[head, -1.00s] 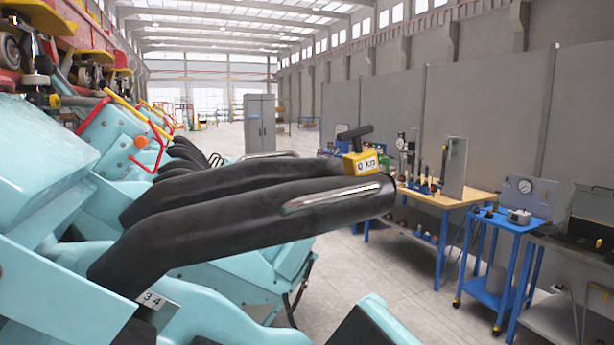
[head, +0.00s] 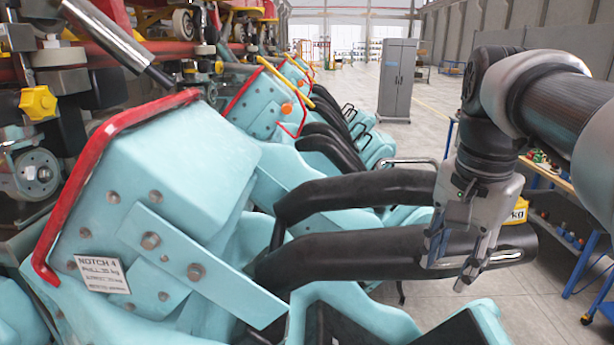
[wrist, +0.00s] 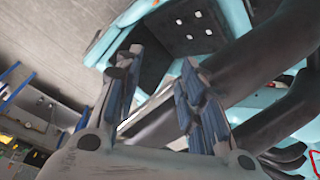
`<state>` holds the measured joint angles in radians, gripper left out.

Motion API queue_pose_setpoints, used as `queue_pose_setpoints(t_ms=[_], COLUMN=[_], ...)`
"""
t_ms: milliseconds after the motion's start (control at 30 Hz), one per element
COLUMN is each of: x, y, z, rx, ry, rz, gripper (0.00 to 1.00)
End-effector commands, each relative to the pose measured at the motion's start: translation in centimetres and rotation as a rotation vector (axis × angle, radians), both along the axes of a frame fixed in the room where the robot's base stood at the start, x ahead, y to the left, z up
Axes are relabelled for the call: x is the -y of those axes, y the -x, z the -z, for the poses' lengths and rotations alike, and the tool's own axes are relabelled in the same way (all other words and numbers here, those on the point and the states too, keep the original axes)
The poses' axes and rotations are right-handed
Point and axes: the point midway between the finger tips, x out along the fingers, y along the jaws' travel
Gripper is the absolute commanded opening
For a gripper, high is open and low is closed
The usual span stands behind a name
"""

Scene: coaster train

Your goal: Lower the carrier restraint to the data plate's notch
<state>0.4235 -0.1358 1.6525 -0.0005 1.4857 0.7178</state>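The data plate (head: 102,274) on the turquoise seat side reads "NOTCH 4", with smaller lines too blurred to read fully. The carrier restraint (head: 340,257) is a pair of padded black arms reaching right from the seat, roughly level. A chrome handle (head: 512,256) runs along the near arm's outer end. My gripper (head: 452,272) is at this handle, its fingers spread apart in front of the near arm. In the wrist view my gripper (wrist: 162,65) is open, with the bar and black padding between and behind the fingers. Contact with the handle is unclear.
A yellow kg gauge (head: 517,212) sits on the restraint, partly hidden behind my gripper. A red tubular rail (head: 60,220) edges the seat at left. More turquoise seats with black restraints stretch behind. A grey cabinet (head: 397,80) and open floor lie beyond.

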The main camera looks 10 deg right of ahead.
Motion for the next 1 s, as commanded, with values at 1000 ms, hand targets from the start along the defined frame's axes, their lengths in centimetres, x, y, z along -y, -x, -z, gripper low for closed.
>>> queue_pose_setpoints(t_ms=[1000], x=[9.2], y=[-3.0], z=[-4.1], rx=[-0.004], ry=[-0.109], rz=[0.581], gripper=[0.36])
